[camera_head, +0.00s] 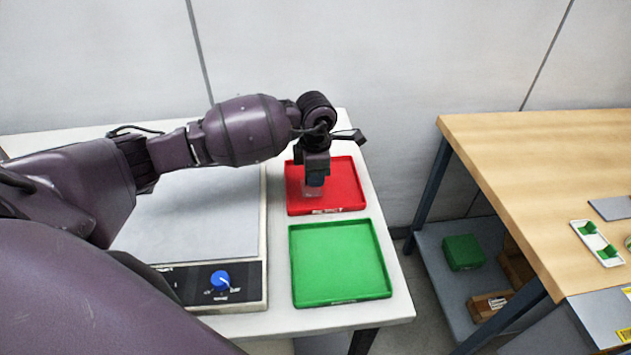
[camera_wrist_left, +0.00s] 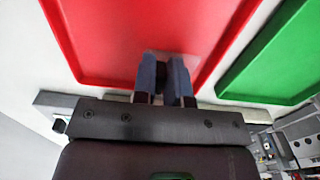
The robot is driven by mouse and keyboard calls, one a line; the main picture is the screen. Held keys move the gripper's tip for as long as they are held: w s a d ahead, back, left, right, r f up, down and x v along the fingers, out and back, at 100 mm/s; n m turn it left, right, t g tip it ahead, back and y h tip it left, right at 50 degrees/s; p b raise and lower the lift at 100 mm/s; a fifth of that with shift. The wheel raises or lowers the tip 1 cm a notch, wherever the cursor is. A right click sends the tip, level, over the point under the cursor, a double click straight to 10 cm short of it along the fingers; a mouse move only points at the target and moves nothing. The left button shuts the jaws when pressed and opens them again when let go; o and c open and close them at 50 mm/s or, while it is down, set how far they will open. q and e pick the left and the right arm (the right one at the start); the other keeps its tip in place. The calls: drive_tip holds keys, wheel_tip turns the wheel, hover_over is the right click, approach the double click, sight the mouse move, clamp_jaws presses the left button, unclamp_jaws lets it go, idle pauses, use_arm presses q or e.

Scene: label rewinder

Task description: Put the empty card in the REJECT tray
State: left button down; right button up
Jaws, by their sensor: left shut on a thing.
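The red tray (camera_head: 345,185), with white lettering on its front edge that reads as REJECT, lies on the white table. My left gripper (camera_head: 313,190) points down over the left part of this tray. It is shut on a small, pale, see-through card (camera_head: 312,190), which is hard to make out. In the left wrist view, the two blue fingertips (camera_wrist_left: 162,80) are close together with the pale card (camera_wrist_left: 157,57) between them, over the red tray (camera_wrist_left: 120,40). I cannot tell whether the card touches the tray floor. My right gripper is not in view.
An empty green tray (camera_head: 340,265) lies just in front of the red one.

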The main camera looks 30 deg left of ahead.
use_arm(q)
drive_tip(key=shift+f, duration=1.1)
drive_tip(key=shift+f, duration=0.1)
drive_tip(key=c, duration=1.1)
unclamp_jaws()
drive_tip(key=shift+c, duration=0.2)
wheel_tip(320, 180, up, 12)
drive_tip(key=shift+r, duration=0.15)
